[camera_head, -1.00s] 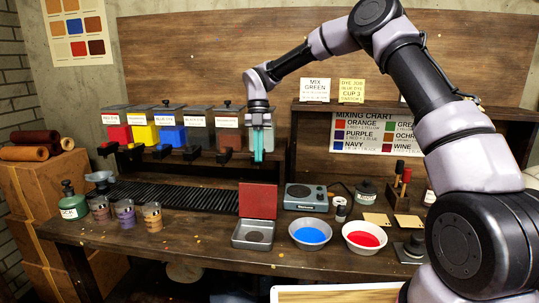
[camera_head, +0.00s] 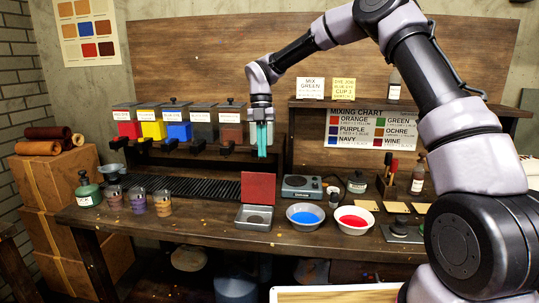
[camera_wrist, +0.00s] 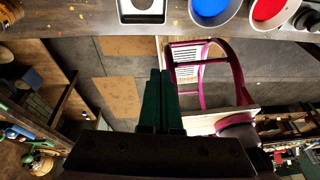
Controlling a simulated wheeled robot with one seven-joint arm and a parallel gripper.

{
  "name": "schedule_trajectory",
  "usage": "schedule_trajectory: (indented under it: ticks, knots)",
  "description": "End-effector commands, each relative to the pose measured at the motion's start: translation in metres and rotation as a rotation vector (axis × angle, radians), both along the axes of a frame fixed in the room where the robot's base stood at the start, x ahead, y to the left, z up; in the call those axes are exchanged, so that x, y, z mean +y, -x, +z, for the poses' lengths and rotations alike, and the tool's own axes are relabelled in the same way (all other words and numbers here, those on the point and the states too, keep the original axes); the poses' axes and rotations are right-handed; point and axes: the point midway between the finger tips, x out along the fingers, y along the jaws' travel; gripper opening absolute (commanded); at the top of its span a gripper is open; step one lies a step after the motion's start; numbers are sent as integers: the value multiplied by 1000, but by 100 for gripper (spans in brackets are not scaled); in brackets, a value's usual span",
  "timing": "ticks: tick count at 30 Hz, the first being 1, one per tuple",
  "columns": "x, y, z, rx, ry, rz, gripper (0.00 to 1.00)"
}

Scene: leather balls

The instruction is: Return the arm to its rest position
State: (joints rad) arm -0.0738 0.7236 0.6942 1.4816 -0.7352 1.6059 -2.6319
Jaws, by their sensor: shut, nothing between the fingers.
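My gripper (camera_head: 262,153) has teal fingers that are shut with nothing between them. In the head view it hangs, fingers down, in front of the right end of the row of dye dispensers (camera_head: 176,124). My arm arches from the right side of the picture over the bench to it. In the wrist view the closed fingers (camera_wrist: 162,90) point away over the bench edge and the floor. The gripper is apart from everything in view.
On the bench (camera_head: 200,226) stand a blue bowl (camera_head: 305,217), a red bowl (camera_head: 355,221), a metal tin with a raised red lid (camera_head: 258,188), a scale (camera_head: 301,186) and several cups (camera_head: 137,200). A shelf (camera_head: 440,106) runs behind.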

Motion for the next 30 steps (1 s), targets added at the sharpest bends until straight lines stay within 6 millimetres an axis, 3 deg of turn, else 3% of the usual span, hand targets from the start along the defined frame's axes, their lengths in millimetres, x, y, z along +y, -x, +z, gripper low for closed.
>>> schedule_trajectory:
  ticks: [8, 14, 21, 30]
  knots:
    - [-26, 11, 32, -80, 80, -246, 0]
    - [-59, 27, 67, -173, 147, -563, 0]
    - [-121, 68, 122, -302, 180, -1210, 0]
    - [-197, 137, 170, -300, 39, -2103, 0]
